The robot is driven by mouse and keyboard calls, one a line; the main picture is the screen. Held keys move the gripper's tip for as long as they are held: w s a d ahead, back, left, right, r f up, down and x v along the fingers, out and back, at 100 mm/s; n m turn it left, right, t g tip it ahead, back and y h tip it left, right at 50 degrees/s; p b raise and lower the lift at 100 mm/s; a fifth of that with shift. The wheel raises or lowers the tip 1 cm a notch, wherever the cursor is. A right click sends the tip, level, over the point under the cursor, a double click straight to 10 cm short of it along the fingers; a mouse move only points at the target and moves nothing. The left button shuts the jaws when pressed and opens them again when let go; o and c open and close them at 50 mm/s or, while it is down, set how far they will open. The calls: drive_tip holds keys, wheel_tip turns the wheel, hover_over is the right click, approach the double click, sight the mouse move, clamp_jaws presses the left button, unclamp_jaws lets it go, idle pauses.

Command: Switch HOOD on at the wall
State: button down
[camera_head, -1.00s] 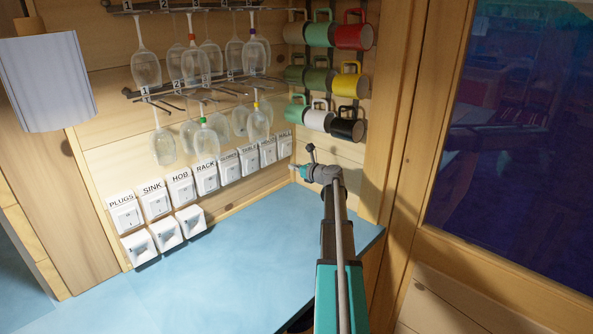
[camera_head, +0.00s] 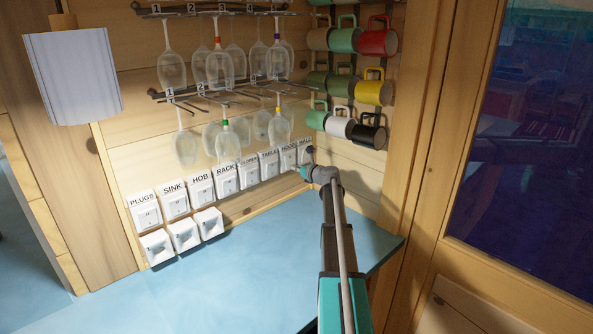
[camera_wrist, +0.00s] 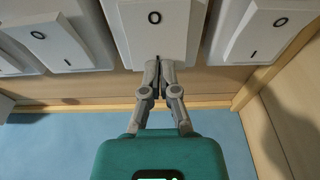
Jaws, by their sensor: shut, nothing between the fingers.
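The HOOD switch (camera_head: 288,160) is a white rocker plate, second from the right in the upper row on the wooden wall. In the wrist view, the middle switch (camera_wrist: 154,35), second from the corner, appears to be HOOD, though its label is out of frame. It shows an O near its top. My gripper (camera_wrist: 159,64) is shut and empty, its fingertips at this switch's lower part, covering where an I mark sits on its neighbours. I cannot tell whether they touch or how the rocker is tilted. In the head view my gripper (camera_head: 303,173) is just below the HOOD and HALL switches.
The HALL switch (camera_head: 305,152) is close on the right, near the corner; the TABLE switch (camera_head: 269,162) is on the left. Wine glasses (camera_head: 228,140) hang above the row and mugs (camera_head: 340,125) hang on the right. The blue counter (camera_head: 270,240) below is clear.

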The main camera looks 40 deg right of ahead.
drive_tip(key=shift+w+f, duration=0.15)
drive_tip(key=shift+w, duration=0.2)
idle(0.3)
drive_tip(key=s+d+f+b, duration=0.1)
drive_tip(key=s+f+b, duration=0.1)
drive_tip(key=s, duration=1.1)
drive_tip(key=shift+s+f, duration=0.15)
drive_tip(key=shift+s, duration=0.25)
